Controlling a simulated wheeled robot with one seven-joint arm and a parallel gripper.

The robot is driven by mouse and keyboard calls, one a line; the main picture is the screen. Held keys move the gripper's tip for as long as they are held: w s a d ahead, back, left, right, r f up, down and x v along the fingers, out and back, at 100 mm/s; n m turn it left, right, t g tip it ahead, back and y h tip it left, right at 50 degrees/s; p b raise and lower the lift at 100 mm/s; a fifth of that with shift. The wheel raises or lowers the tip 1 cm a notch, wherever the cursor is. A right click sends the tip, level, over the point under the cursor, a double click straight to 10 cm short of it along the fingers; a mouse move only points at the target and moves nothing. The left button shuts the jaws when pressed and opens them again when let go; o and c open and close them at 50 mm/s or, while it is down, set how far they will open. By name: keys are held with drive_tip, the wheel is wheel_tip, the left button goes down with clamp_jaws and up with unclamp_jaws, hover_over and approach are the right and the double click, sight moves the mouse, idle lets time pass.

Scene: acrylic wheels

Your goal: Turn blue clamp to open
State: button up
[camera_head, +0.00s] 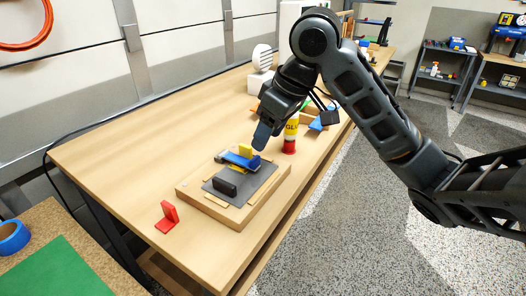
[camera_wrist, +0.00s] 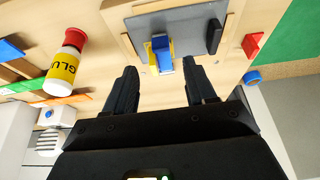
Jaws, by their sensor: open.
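The blue clamp (camera_head: 240,160) lies across a grey plate (camera_head: 262,181) on a wooden board (camera_head: 240,220), with yellow parts at its side. In the wrist view the blue clamp (camera_wrist: 162,50) shows end-on, beyond and between my fingertips. My gripper (camera_head: 262,138) hangs just behind and above the clamp in the head view, pointing down. In the wrist view my gripper (camera_wrist: 160,66) has its two dark fingers spread wide, with nothing between them. Whether a finger touches the clamp cannot be told.
A black block (camera_head: 224,188) stands on the plate in front of the clamp. A glue bottle (camera_head: 291,132) stands close behind and right of the board. The tabletop (camera_head: 130,150) at left is clear.

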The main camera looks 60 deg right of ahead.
sight(256, 158)
drive_tip(key=x, duration=0.7)
drive_tip(key=shift+w+f, duration=0.15)
drive_tip(key=shift+c, duration=0.4)
clamp_jaws()
